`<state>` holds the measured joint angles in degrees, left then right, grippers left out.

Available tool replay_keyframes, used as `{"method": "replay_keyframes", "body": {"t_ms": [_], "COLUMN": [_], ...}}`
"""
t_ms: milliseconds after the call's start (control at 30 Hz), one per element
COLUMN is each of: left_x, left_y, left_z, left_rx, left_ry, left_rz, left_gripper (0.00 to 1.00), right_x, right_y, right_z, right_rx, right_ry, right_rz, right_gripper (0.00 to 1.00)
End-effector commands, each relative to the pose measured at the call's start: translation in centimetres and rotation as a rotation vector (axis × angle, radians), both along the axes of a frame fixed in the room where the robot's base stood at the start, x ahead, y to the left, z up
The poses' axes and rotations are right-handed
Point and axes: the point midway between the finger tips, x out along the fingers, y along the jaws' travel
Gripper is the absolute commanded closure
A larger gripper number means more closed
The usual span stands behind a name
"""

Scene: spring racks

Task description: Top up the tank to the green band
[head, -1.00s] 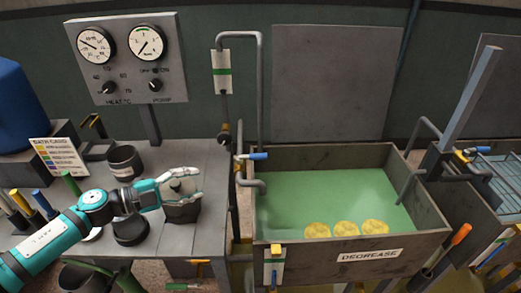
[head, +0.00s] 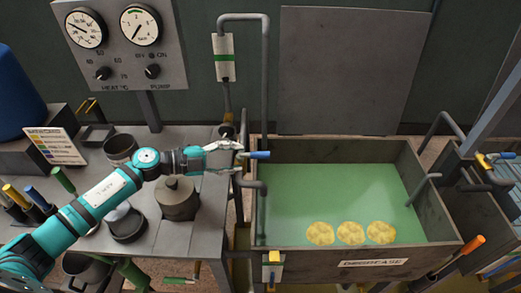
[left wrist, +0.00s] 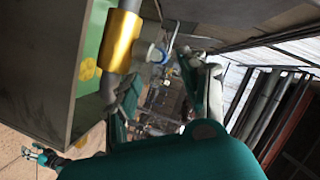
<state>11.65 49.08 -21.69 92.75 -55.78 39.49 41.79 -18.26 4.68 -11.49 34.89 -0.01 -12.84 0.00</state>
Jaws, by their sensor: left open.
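The tank (head: 365,263), labelled DEGREASE, holds green liquid (head: 330,195) with several round yellow pieces (head: 350,232) in it. A white gauge plate with a green band (head: 224,70) stands on a pipe behind the bench. A blue-handled valve (head: 258,155) sits on the pipework at the tank's left rim. My left gripper (head: 238,150) is open at the left end of this handle; contact cannot be told. The left wrist view shows the blue handle (left wrist: 155,53) beyond a brass fitting (left wrist: 123,42). A small teal-and-dark shape at its lower left may be my right gripper (left wrist: 42,155).
A lidded grey pot (head: 178,200) stands on the bench under my left forearm. A panel (head: 120,40) with two dials and knobs stands behind it. Colour-handled tools (head: 30,200) stand at the left. An orange-handled tool (head: 470,248) is by the tank's right front corner.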

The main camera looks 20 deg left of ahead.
Motion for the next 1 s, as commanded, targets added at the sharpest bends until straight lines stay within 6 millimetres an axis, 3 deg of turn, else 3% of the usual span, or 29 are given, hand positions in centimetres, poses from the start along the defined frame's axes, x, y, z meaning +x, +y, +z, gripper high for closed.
{"method": "replay_keyframes", "body": {"t_ms": [100,300,500,800,1000], "left_x": [1.6,3.5,4.5,4.6,4.6], "left_y": [-2.3,-5.0,-6.3,-6.5,-6.5], "left_z": [-0.1,-1.1,-1.6,-1.8,-1.8], "left_rx": [-0.005,-0.002,-0.001,0.001,0.001], "left_ry": [-0.001,-0.001,-0.001,0.000,0.000], "left_rz": [-0.001,0.000,0.001,0.001,0.001], "left_gripper": [0.56,0.56,0.56,0.56,0.80], "right_x": [1.4,3.5,3.0,1.7,1.8], "right_y": [-0.1,0.1,0.1,0.1,0.4], "right_z": [1.2,2.1,2.3,2.2,2.2], "right_rx": [0.000,0.004,0.003,0.003,0.007], "right_ry": [-0.020,-0.054,-0.046,-0.026,-0.026], "right_rz": [0.000,-0.001,-0.001,-0.002,-0.003], "right_gripper": [0.60,0.60,0.60,0.60,0.60]}}
